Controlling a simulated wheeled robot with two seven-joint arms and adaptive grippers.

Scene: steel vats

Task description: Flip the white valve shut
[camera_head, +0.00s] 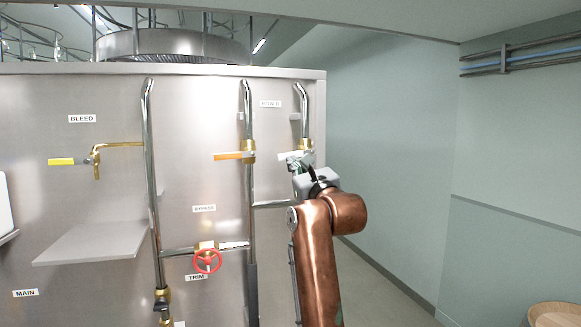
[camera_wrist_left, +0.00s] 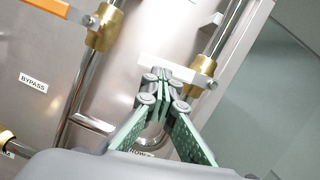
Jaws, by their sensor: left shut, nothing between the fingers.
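The white valve has a white lever (camera_head: 287,156) and a brass body (camera_head: 305,145) on the rightmost steel pipe of the panel. The lever points left, roughly across the pipe. In the left wrist view the white lever (camera_wrist_left: 172,67) lies just beyond the fingertips, with the brass body (camera_wrist_left: 203,71) at its right end. My left gripper (camera_head: 299,162) is shut and empty, just below the lever. In the left wrist view its green fingers (camera_wrist_left: 162,78) meet close to the lever; I cannot tell whether they touch it. My right gripper is out of view.
An orange-handled valve (camera_head: 228,156) sits on the pipe to the left. Farther left are a yellow-handled tap (camera_head: 62,161), a red handwheel (camera_head: 208,261) and a protruding metal shelf (camera_head: 95,243). The floor right of the panel is free up to a wooden round top (camera_head: 555,315).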

